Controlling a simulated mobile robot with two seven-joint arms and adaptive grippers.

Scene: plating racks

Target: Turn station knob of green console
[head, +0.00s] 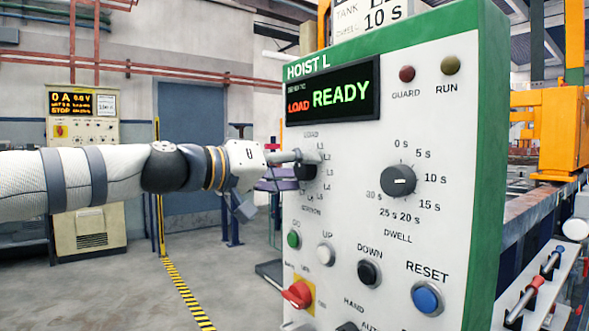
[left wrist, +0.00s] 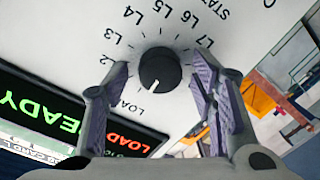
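The green-framed console (head: 400,45) labelled HOIST L fills the right half of the head view. Its black station knob (head: 306,171) sits among L-labels on the left of the panel and is partly hidden by my gripper. In the left wrist view the knob (left wrist: 160,70) lies between the two purple-padded fingers, its white mark pointing toward LOAD. My left gripper (left wrist: 160,100) is open around the knob, with a gap on both sides; in the head view the gripper (head: 300,158) reaches the panel from the left. My right gripper is not in view.
The display (head: 333,91) reads LOAD READY. Near the station knob are the dwell knob (head: 398,181), green GO button (head: 294,239), white UP button (head: 326,253) and red switch (head: 297,294). Another console (head: 85,190) stands behind my arm. Open floor lies left.

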